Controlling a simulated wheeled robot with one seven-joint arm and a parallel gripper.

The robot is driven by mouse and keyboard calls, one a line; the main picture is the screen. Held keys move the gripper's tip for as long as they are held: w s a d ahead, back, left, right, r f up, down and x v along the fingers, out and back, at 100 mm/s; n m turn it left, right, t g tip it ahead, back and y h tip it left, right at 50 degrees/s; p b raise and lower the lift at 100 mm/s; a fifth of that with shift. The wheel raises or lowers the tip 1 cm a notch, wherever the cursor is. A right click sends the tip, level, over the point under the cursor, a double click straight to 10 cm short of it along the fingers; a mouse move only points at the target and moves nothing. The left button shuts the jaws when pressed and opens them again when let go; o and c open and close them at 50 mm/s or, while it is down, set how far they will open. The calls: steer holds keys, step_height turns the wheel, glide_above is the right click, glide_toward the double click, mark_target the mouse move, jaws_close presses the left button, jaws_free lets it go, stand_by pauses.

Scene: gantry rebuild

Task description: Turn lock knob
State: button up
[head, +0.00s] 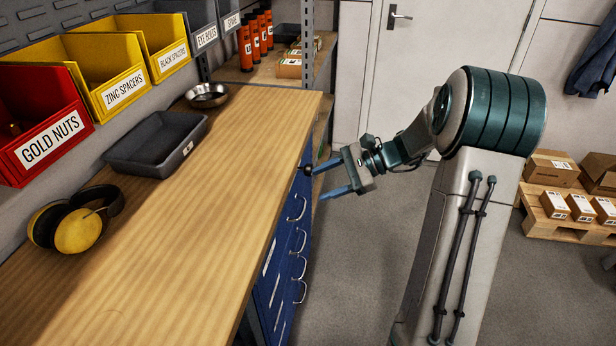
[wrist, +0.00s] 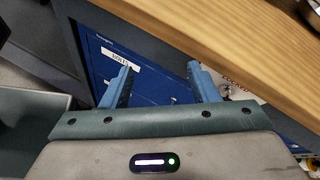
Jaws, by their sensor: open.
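A small dark round knob (head: 307,170) shows at the upper front edge of the blue drawer cabinet (head: 284,262), just under the bench top. My gripper (head: 321,182) is open, its two blue fingers pointing at the cabinet front. The upper fingertip appears very close to the knob; I cannot tell whether they touch. In the wrist view my gripper (wrist: 160,67) has its fingers apart with nothing between them. The blue cabinet front (wrist: 150,88) lies beyond them, with a white label (wrist: 120,59). I cannot make out the knob clearly in that view.
The wooden bench top (head: 215,190) overhangs near my gripper. On it are a grey tray (head: 155,145), yellow ear defenders (head: 78,228) and a metal bowl (head: 207,95). Several drawer handles (head: 298,208) stick out below. The floor (head: 360,270) before the cabinet is clear.

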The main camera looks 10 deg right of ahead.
mark_target(308, 170)
steer(key=w+d+f+m+t+y+b, duration=0.35)
steer(key=w+d+f+m+t, duration=0.35)
steer(key=d, duration=0.3)
steer(key=shift+g, duration=0.3)
steer(key=x, duration=0.9)
steer(key=w+x, duration=0.1)
steer(key=x, duration=0.4)
steer(key=shift+d+f, duration=0.3)
steer(key=shift+f, duration=0.05)
steer(key=c, duration=1)
